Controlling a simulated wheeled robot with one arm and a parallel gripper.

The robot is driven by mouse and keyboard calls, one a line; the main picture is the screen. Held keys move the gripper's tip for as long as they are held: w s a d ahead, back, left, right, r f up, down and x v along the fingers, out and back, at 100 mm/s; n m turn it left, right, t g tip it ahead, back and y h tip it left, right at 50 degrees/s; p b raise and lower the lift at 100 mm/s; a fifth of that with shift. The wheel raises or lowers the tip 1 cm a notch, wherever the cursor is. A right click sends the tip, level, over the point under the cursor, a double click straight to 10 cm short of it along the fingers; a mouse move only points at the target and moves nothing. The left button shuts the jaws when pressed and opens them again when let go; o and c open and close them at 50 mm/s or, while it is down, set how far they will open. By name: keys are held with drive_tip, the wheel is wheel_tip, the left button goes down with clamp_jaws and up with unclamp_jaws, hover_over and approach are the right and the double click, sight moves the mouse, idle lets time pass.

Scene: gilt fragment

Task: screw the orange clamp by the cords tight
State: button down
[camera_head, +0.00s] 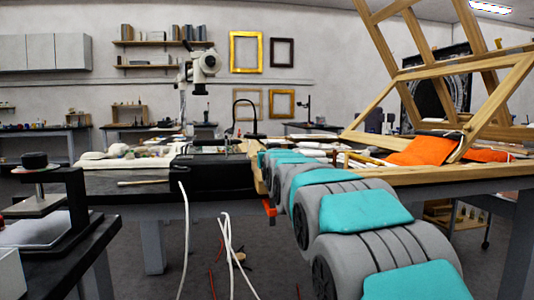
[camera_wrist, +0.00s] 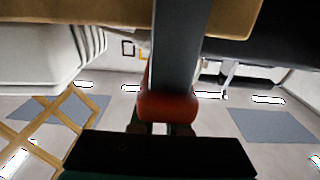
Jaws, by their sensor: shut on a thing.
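The orange clamp (camera_head: 269,207) shows at the table's edge in the head view, just left of my arm and close to the hanging white cords (camera_head: 228,245). In the wrist view, its red-orange end (camera_wrist: 168,106) and dark grey bar (camera_wrist: 175,50) fill the middle. My gripper (camera_wrist: 160,128) is shut on the clamp at this red-orange end; its fingertips are dark and partly hidden. In the head view, my arm hides the gripper. I cannot tell how tightly the clamp sits on the table.
A wooden easel frame (camera_head: 440,75) with orange cloths (camera_head: 422,151) stands on the table at the right. A black press-like stand (camera_head: 45,205) is at the left front. Another white cord (camera_head: 186,235) hangs left of the clamp.

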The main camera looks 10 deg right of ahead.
drive_tip(key=shift+w+f, duration=0.1)
drive_tip(key=shift+f, duration=0.45)
drive_tip(key=c, duration=1.3)
unclamp_jaws()
drive_tip(key=o, duration=0.4)
drive_tip(key=shift+r, duration=0.1)
drive_tip(key=shift+r, duration=0.1)
drive_tip(key=s, duration=0.7)
drive_tip(key=shift+s, duration=0.35)
